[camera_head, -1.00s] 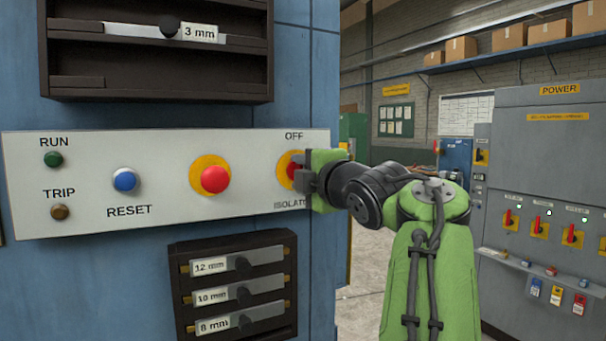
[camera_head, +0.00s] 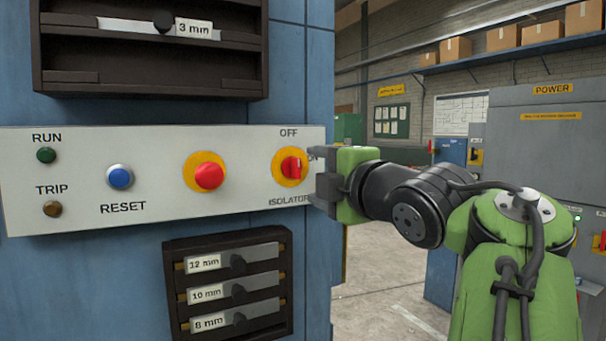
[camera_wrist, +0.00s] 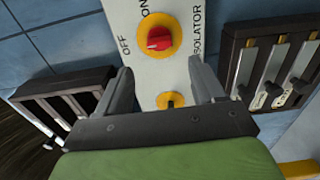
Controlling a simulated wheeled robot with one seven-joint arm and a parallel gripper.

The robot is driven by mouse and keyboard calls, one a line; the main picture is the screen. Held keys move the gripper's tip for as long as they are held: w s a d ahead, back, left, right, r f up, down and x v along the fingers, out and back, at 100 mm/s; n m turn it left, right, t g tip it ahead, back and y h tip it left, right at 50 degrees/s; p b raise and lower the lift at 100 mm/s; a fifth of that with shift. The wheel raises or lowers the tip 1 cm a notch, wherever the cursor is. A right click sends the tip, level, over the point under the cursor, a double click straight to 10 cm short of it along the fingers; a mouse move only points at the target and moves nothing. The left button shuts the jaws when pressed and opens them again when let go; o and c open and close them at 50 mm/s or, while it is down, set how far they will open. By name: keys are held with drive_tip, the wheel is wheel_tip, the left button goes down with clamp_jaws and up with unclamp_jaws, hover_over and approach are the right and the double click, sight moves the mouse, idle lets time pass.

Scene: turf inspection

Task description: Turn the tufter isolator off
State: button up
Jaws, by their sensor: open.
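The tufter isolator (camera_head: 291,166) is a red rotary handle on a yellow disc, at the right end of the pale panel. OFF is printed above it, ON to its right and ISOLATOR below. The handle also shows in the wrist view (camera_wrist: 158,39), near the top. A small pale mark shows on its right side in the head view; I cannot tell surely which label it points to. My gripper (camera_head: 320,178) is open and empty, just right of the isolator and apart from it. In the wrist view its fingers (camera_wrist: 160,72) stand apart, below the handle.
The panel (camera_head: 255,190) also carries a red push button (camera_head: 209,176) on yellow and a blue RESET button (camera_head: 120,177). A small yellow disc (camera_wrist: 170,100) lies between my fingers in the wrist view. A rack (camera_head: 170,290) is below. A grey POWER cabinet (camera_head: 545,145) stands at right.

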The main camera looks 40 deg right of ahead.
drive_tip(key=v, duration=0.7)
drive_tip(key=shift+s+a, duration=0.1)
drive_tip(key=shift+s, duration=0.05)
